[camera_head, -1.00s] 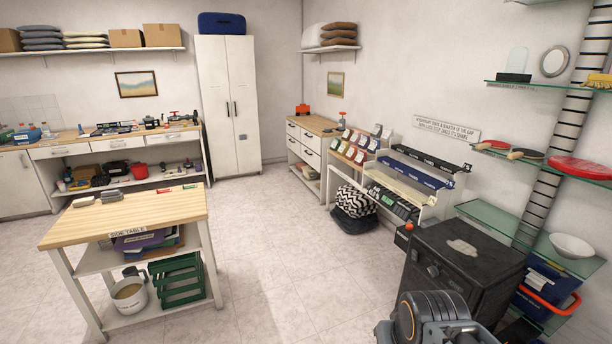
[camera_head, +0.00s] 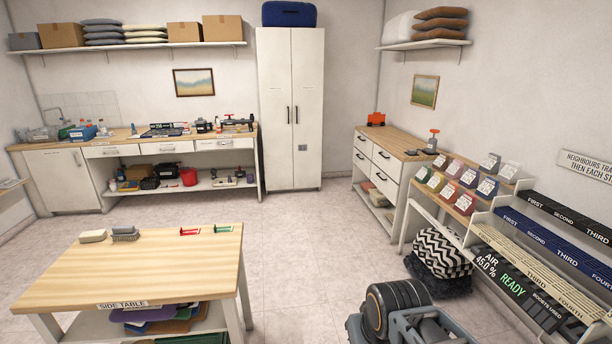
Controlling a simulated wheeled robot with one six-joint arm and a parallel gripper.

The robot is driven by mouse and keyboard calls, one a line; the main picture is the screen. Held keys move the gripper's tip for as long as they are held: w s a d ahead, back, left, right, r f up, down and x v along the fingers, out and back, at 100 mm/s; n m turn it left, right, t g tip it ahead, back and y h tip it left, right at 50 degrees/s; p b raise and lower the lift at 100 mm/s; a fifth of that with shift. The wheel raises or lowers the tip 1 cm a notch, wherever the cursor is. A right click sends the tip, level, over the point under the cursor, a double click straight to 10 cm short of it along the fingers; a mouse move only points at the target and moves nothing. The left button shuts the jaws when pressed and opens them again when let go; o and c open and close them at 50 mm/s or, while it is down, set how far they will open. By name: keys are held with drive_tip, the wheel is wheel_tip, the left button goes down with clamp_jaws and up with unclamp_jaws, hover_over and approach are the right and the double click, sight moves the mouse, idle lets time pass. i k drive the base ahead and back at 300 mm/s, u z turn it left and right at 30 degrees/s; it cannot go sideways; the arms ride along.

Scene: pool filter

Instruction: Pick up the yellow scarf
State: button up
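I cannot make out a yellow scarf for certain in the head view. The nearest in colour is a long pale cream-yellow strip (camera_head: 535,270) with dark lettering, lying on the stepped rack at the right between a blue strip and a black one. Part of my arm, a dark ribbed joint with grey parts, shows at the bottom right of the middle, in front of the rack. The fingertips of my gripper do not show, so whether it is open or shut is hidden.
A wooden side table (camera_head: 140,265) stands front left. A black-and-white zigzag pouf (camera_head: 440,253) sits beside the rack. A drawer unit (camera_head: 382,165), a white cabinet (camera_head: 290,110) and a workbench (camera_head: 150,145) line the walls. The floor (camera_head: 290,235) between them is clear.

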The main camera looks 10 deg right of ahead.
sight(435, 185)
drive_tip(key=i, duration=2.25)
drive_tip(key=z, duration=0.95)
drive_tip(key=i, duration=2.1)
drive_tip(key=z, duration=1.1)
drive_tip(key=i, duration=0.55)
drive_tip(key=z, duration=0.1)
